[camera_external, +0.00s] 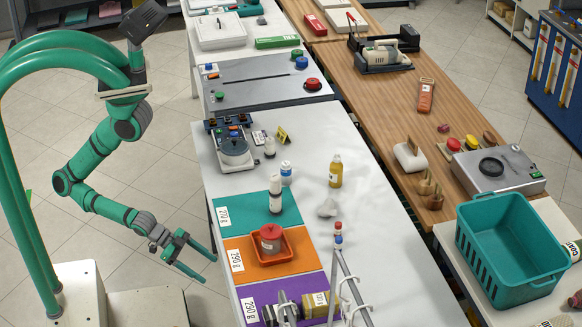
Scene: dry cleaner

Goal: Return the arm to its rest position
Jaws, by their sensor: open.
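My gripper (194,262) is at the end of my green and dark grey arm, at the lower left. Its two green fingers are spread apart with nothing between them. It hangs over the floor, just left of the white table's (385,268) edge and apart from it. My arm reaches down from a tall mount with thick green hoses, bending at the elbow before the gripper.
On the table are teal (288,207), orange (236,246) and purple (313,284) mats with weight labels. A white bottle (275,194), an orange tray (290,246) with a red-lidded jar (270,238) and a metal rack (350,285) stand there. A teal basket (500,262) is at right.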

